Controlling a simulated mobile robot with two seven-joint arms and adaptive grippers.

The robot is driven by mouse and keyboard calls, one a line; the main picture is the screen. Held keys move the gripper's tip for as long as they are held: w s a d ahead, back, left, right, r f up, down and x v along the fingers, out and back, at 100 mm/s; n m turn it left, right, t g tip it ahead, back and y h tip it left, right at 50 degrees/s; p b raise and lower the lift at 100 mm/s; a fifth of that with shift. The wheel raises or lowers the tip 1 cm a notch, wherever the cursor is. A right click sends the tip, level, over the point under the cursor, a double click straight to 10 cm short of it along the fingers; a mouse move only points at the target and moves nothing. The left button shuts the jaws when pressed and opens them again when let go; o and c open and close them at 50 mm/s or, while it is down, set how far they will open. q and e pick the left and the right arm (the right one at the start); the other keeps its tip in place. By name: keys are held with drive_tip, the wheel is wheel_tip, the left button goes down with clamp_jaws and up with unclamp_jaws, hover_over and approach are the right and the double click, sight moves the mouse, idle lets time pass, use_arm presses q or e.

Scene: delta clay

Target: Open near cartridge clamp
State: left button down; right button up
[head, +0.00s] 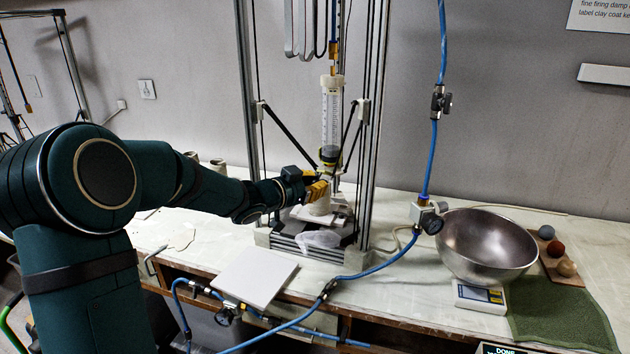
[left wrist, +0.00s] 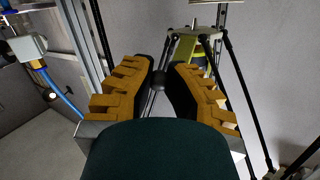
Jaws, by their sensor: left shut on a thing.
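A clear clay cartridge (head: 332,112) stands upright in the delta printer frame in the head view. A yellow-green and dark collar (head: 329,155) sits at its lower end. In the left wrist view a yellow-green part (left wrist: 183,48) shows beyond the fingers. My left gripper (head: 319,189) is just below the collar, over the printer's bed. In the left wrist view my left gripper (left wrist: 163,86) has its yellow, black-padded fingers around a dark round knob (left wrist: 156,82). It is shut on this knob. Whether the knob belongs to the clamp is unclear. My right gripper is out of view.
Metal uprights (head: 370,120) and black rods (head: 288,130) stand close around my left gripper. A blue hose (head: 385,263) with valves crosses in front. A white board (head: 257,277) lies at the bench's front. A steel bowl (head: 487,245) sits on a scale (head: 480,297) to the right.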

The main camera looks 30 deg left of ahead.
use_arm(q)
drive_tip(key=shift+f, duration=0.25)
drive_tip(key=c, duration=0.9)
unclamp_jaws()
drive_tip(key=shift+r, duration=0.1)
drive_tip(key=v, duration=1.2)
drive_tip(key=shift+d, duration=0.1)
